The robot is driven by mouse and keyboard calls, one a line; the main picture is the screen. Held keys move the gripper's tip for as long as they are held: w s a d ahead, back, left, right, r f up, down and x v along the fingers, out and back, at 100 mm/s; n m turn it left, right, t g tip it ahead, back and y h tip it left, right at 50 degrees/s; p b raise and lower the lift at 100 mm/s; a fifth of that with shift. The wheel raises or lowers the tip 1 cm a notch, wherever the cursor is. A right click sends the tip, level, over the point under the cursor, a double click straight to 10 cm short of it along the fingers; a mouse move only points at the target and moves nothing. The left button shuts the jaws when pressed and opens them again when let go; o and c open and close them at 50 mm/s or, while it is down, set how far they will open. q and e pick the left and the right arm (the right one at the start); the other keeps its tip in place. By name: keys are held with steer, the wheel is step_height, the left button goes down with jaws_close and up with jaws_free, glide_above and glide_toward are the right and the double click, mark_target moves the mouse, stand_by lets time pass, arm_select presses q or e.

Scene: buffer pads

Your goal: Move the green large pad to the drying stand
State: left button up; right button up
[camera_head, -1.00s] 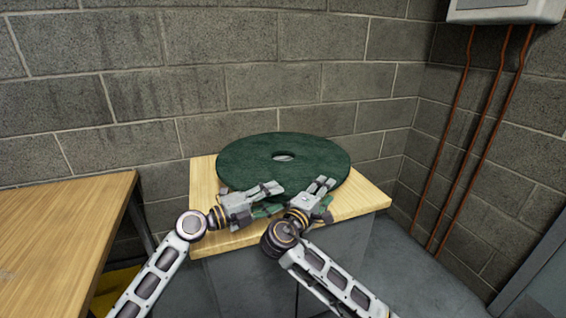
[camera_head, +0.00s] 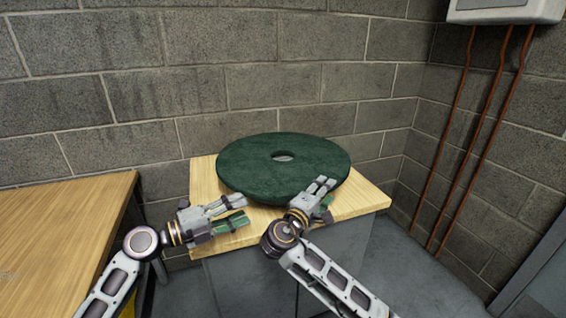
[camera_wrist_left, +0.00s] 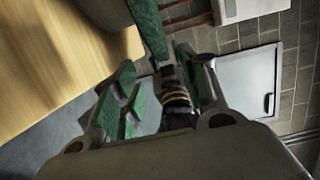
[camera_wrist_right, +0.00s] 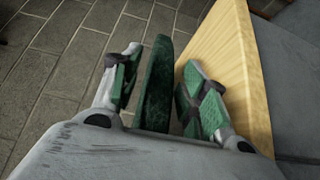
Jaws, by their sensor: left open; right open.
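The green large pad (camera_head: 245,172), a thick disc with a centre hole, lies flat on a wooden-topped cabinet (camera_head: 205,182), its near edge jutting slightly toward me. My left gripper (camera_head: 243,211) is open and empty, left of the pad's near edge and apart from it. In the left wrist view the pad's rim (camera_wrist_left: 148,28) shows beyond the open fingers. My right gripper (camera_head: 328,198) is open at the pad's near right edge. In the right wrist view the pad's rim (camera_wrist_right: 157,85) stands between its spread fingers. I cannot identify the drying stand.
A wooden table (camera_head: 60,225) stands at the left, with a gap before the cabinet. A block wall (camera_head: 270,90) is close behind the pad. Pipes (camera_head: 480,130) and a grey box (camera_head: 505,10) are on the right wall. Grey floor is clear at the right.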

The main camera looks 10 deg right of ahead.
arm_select(q)
steer(key=shift+s+a, duration=0.3)
steer(key=shift+a, duration=0.3)
arm_select(e)
steer(key=shift+s+a, duration=0.1)
steer(key=v, duration=1.1)
steer(key=shift+s+a, duration=0.2)
steer(key=shift+a, duration=0.1)
